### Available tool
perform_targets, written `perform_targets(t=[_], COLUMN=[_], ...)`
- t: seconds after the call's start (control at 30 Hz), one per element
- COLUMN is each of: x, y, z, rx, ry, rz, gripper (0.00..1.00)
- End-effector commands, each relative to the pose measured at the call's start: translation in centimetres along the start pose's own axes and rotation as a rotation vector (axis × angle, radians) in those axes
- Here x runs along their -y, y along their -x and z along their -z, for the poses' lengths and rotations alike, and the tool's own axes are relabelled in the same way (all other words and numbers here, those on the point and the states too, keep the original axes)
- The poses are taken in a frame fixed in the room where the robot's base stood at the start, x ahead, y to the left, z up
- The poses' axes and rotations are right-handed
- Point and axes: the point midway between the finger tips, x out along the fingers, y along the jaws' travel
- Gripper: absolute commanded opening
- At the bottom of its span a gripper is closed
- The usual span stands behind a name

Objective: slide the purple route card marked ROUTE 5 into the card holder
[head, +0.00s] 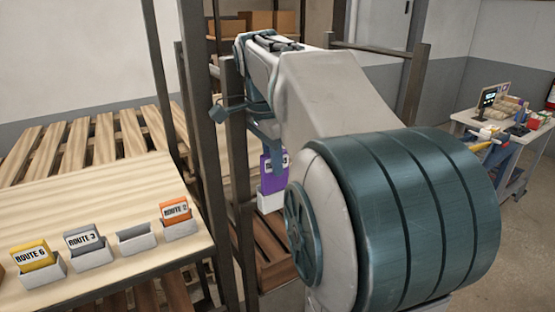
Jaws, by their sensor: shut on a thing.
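The purple route card (268,172) is upright, and its label is mostly hidden, so I cannot read the full marking. My gripper (280,160) is shut on the card from above, with a teal finger across its face. A white card holder (271,198) shows directly below the card. The card's lower edge meets or overlaps the holder's top in the picture; I cannot tell whether it is inside. My large arm joint hides the right side of the card and holder.
On the wooden table, small white stands hold a yellow ROUTE 6 card (33,257), a grey ROUTE 3 card (84,238) and an orange card (174,211). One stand (137,238) is empty. Dark rack posts (195,130) stand close to my arm. A cluttered cart (500,150) is at right.

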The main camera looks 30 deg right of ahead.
Motion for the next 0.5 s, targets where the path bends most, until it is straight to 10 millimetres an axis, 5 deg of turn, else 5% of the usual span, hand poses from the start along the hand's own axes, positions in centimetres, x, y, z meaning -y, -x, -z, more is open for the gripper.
perform_targets(t=[0.5], x=[0.5], y=[-1.81], z=[-0.49], rx=[0.011], ry=[0.011], rz=[-0.021], gripper=[0.0])
